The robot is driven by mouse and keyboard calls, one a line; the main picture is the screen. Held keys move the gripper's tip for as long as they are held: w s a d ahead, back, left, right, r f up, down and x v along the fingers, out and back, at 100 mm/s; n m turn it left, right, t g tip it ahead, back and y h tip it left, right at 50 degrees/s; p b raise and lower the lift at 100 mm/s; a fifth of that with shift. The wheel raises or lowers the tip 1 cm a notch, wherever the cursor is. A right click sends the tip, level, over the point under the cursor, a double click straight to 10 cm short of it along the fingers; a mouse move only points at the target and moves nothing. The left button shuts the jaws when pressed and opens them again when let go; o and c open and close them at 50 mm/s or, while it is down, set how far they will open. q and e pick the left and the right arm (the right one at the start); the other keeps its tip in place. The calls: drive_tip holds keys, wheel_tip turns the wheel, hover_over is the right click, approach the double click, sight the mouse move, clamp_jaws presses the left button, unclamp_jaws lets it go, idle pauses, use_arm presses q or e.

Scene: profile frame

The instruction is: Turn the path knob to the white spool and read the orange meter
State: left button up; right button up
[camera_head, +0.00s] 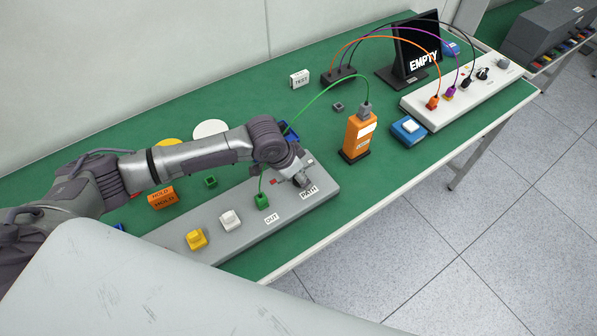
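My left arm comes in from the left, and its gripper (300,179) points down at the right end of a long grey panel (318,196), beside the PATH label (309,192). The path knob is hidden or too small to make out under the gripper, and I cannot tell whether the fingers are closed on it. The orange meter (351,142) stands upright to the right of the panel, with a grey plug on top and a green cable; its white display is too small to read. A white round piece (210,128), possibly the white spool, lies behind my arm, partly covered.
The panel carries yellow (196,239), white (231,220) and green (263,202) connectors. A blue button box (408,131), a white socket panel (420,111) with cables, and a black screen reading EMPTY (420,62) stand at right. An orange HOLD block (161,197) sits behind the panel.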

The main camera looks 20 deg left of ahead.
use_arm(q)
drive_tip(key=shift+s, duration=0.1)
drive_tip(key=c, duration=1)
drive_tip(key=shift+c, duration=0.7)
use_arm(e)
drive_tip(key=shift+w+d, duration=0.1)
drive_tip(key=shift+d, duration=0.4)
